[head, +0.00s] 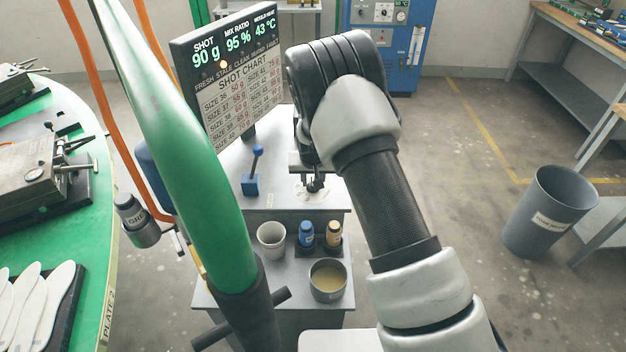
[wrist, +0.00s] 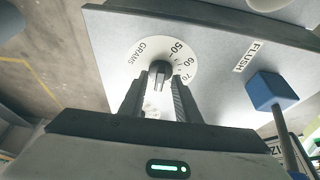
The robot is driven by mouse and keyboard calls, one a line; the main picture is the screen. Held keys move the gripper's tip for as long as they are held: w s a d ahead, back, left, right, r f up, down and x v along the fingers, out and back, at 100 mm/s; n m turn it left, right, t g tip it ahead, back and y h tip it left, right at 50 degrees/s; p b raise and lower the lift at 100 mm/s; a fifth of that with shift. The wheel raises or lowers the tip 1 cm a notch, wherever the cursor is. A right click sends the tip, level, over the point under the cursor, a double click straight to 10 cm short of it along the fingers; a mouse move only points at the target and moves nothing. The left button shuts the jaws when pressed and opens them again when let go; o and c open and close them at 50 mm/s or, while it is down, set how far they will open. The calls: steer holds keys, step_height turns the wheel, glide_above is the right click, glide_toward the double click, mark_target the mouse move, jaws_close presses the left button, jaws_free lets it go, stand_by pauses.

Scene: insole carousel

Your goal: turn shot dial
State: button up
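The shot dial is a white disc (wrist: 181,52) marked GRAMS with 50, 60 and 70, on a grey panel in the wrist view. A small dark knob (wrist: 159,70) stands at its centre. My gripper (wrist: 160,82) has one finger on each side of the knob, with the tips close to it; whether they touch it I cannot tell. In the head view my gripper (head: 314,184) points down over the dial (head: 313,192), mostly hiding it. The display (head: 222,50) reads shot 90 g, mix ratio 95 %, mould heat 43 °C.
A blue-handled lever (head: 251,184) stands left of the dial; its blue part (wrist: 271,91) shows beside the FLUSH label. A white cup (head: 271,240), small bottles and a pot (head: 328,281) sit on the lower shelf. A green post (head: 185,150) and orange hoses are at left.

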jaws_close()
steer(key=shift+d+f+n+b, duration=0.15)
steer(key=shift+f+n+b, duration=0.25)
steer(key=shift+b, duration=0.7)
steer(key=shift+d+n+y+b, duration=0.1)
steer(key=shift+n+y+b, duration=0.3)
steer(key=shift+n+b, duration=0.25)
steer(key=shift+r+n+y+b, duration=0.4)
steer(key=shift+n+b, duration=0.35)
steer(key=shift+n, duration=0.2)
jaws_free()
